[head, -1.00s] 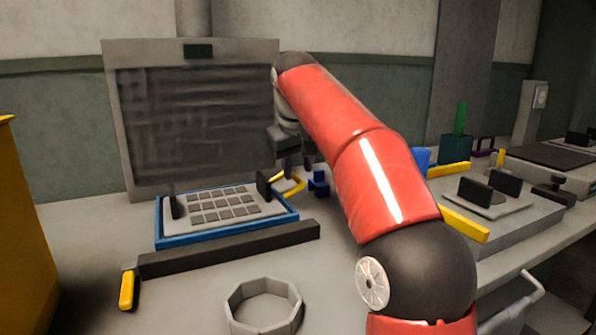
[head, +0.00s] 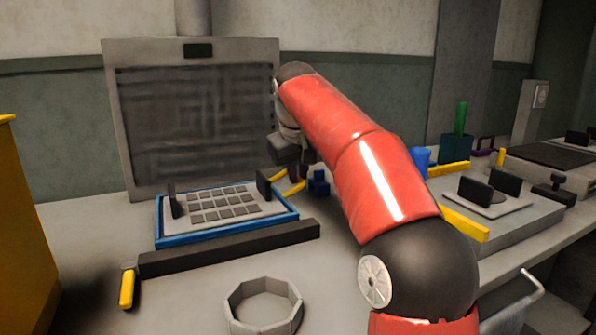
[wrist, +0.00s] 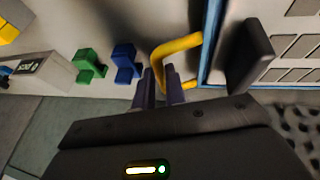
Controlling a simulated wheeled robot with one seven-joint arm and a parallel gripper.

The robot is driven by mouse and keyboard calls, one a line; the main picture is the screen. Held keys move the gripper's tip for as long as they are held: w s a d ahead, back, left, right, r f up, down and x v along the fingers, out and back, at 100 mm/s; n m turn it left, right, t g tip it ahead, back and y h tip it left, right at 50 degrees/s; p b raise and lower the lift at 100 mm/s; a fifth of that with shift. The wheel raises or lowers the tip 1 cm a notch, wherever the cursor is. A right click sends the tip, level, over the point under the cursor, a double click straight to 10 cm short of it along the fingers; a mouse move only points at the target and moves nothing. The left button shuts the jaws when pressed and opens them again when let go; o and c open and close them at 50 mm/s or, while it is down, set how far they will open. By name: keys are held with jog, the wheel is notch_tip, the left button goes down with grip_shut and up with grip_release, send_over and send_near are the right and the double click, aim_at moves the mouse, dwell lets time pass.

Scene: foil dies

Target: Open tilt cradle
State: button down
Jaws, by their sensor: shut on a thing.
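The tilt cradle appears to be the blue-framed tray (head: 180,239) with a light plate of grey square pads and two black upright blocks, lying low on the bench in the head view. Its blue edge (wrist: 213,45) also shows in the wrist view. A bent yellow handle (head: 293,188) is at its right side, and it shows clearly in the wrist view (wrist: 180,45). My gripper (head: 298,173) is at this handle, with its dark fingers (wrist: 162,78) shut on it. The exact contact is partly hidden by the fingers.
A dark panel (head: 195,130) stands behind the tray. A black bar (head: 230,248) with a yellow end grip and a grey ring (head: 263,305) lie in front. Small blue (wrist: 124,62) and green (wrist: 89,65) pieces stand near my fingers. A grey fixture (head: 520,220) is at right.

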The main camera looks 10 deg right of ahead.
jog(key=shift+s+r+t+b, duration=0.2)
jog(key=shift+r+t+b, duration=0.35)
jog(key=shift+b, duration=0.15)
jog(key=shift+s+d+r+t+b, duration=0.1)
jog(key=shift+s+r+t+b, duration=0.2)
jog(key=shift+b, duration=0.2)
jog(key=s+d+r+m+t+y+b, duration=0.1)
jog(key=s+r+t+b, duration=0.3)
jog(key=b, duration=1)
jog(key=s+t, duration=0.2)
jog(key=t, duration=0.1)
jog(key=shift+s+r+t, duration=0.25)
jog(key=shift+r+t, duration=0.1)
jog(key=shift+r, duration=0.05)
jog(key=shift+d+b, duration=0.15)
jog(key=shift+b, duration=0.15)
jog(key=c, duration=1.6)
grip_release()
jog(key=shift+s+r, duration=0.1)
jog(key=shift+s, duration=0.1)
jog(key=shift+o, duration=0.7)
jog(key=shift+w, duration=0.1)
jog(key=shift+f, duration=0.2)
